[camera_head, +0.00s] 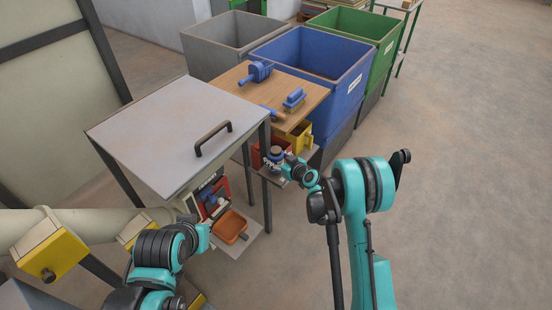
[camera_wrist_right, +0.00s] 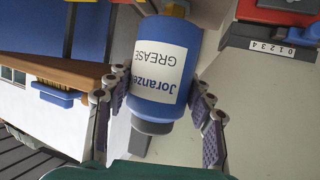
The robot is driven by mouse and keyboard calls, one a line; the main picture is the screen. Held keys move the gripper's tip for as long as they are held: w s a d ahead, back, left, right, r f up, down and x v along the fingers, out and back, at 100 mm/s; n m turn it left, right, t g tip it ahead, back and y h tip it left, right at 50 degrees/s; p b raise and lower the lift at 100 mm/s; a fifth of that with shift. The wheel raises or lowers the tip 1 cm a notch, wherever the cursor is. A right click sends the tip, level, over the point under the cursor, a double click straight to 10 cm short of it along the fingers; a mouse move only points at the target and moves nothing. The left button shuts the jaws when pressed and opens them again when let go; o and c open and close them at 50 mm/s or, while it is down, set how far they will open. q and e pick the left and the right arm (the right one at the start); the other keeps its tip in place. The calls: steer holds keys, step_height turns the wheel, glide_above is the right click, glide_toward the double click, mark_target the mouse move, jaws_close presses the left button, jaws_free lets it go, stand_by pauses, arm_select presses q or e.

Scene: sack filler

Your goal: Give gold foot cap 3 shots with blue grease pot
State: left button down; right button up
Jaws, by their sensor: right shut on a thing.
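The blue grease pot (camera_wrist_right: 160,85) is large in the right wrist view, with a white label reading "Joranze GREASE" upside down and a dark grey end. My right gripper (camera_wrist_right: 162,112) is shut on it, one finger on each side. A gold-coloured part (camera_wrist_right: 176,8) shows at the pot's far end, at the picture's top edge; I cannot tell if it is the pot's tip or the foot cap. In the head view my right gripper (camera_head: 285,164) is at the small shelf below the wooden board. My left gripper (camera_head: 198,225) is near the orange tray; its fingers are unclear.
A grey-topped table (camera_head: 160,130) with a black handle stands left of the wooden board (camera_head: 300,100), which bears blue tools. Red (camera_head: 262,150) and yellow bins sit below the board. An orange tray (camera_head: 230,226) is lower. Large grey, blue (camera_head: 345,75) and green bins stand behind. The right floor is clear.

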mark_target(276, 150)
steer(key=shift+f, duration=0.2)
steer(key=shift+r, duration=0.2)
steer(key=shift+r+p, duration=0.3)
steer(key=shift+r, duration=0.35)
steer(key=shift+f+b, duration=0.35)
steer(key=shift+f, duration=0.4)
stand_by(1.2)
steer(key=shift+r+p, duration=0.35)
steer(key=shift+r, duration=0.4)
steer(key=shift+r, duration=0.1)
steer(key=shift+r+p, duration=1.3)
steer(key=shift+r, duration=1.1)
